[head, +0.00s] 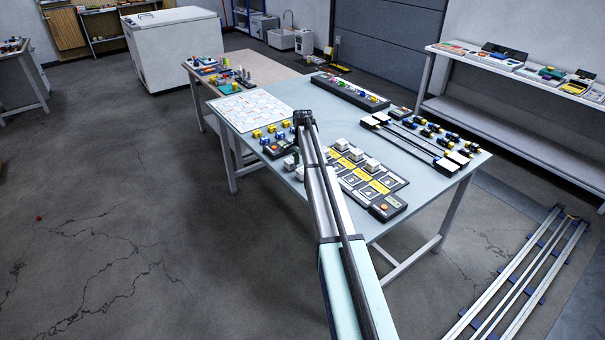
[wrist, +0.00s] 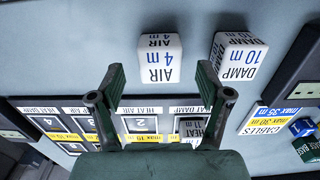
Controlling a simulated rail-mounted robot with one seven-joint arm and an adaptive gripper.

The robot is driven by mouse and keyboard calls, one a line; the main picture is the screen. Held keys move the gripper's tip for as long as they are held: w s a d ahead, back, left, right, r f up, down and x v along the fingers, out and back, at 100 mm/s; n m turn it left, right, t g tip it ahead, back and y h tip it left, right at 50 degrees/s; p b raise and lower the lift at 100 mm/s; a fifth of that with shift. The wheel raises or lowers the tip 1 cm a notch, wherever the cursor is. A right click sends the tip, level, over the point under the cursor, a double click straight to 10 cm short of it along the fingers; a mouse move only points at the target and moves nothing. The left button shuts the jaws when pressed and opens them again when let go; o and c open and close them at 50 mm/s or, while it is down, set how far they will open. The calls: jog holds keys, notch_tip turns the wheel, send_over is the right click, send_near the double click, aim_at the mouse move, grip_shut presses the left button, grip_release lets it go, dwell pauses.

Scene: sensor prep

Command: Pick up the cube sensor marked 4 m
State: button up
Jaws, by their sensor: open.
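The cube sensor marked AIR 4 m (wrist: 160,58) is white with dark blue print, which reads upside down in the wrist view. It sits on the pale blue table top, just beyond my fingertips. My gripper (wrist: 161,76) is open and empty, with its two dark green fingers on either side of the cube's near edge. I cannot tell from this view how high the fingers are above it. A second white cube marked DAMP 10 m (wrist: 238,57) stands to its right, beyond the right finger. In the head view the cube print is too small to read.
A dark board with labelled slots (wrist: 142,124) lies below the fingers. A cable box (wrist: 268,117) and a dark tray with small coloured parts (wrist: 303,128) are at right. In the head view, several white cubes (head: 372,165) stand on the board and a white chart (head: 245,108) lies left.

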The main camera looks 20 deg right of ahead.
aim_at(303, 170)
jog(key=shift+f+p, duration=0.5)
jog(key=shift+f, duration=1.25)
jog(key=shift+a, duration=0.1)
jog(key=c, duration=1.2)
jog(key=shift+r, duration=0.1)
jog(key=shift+c, duration=0.2)
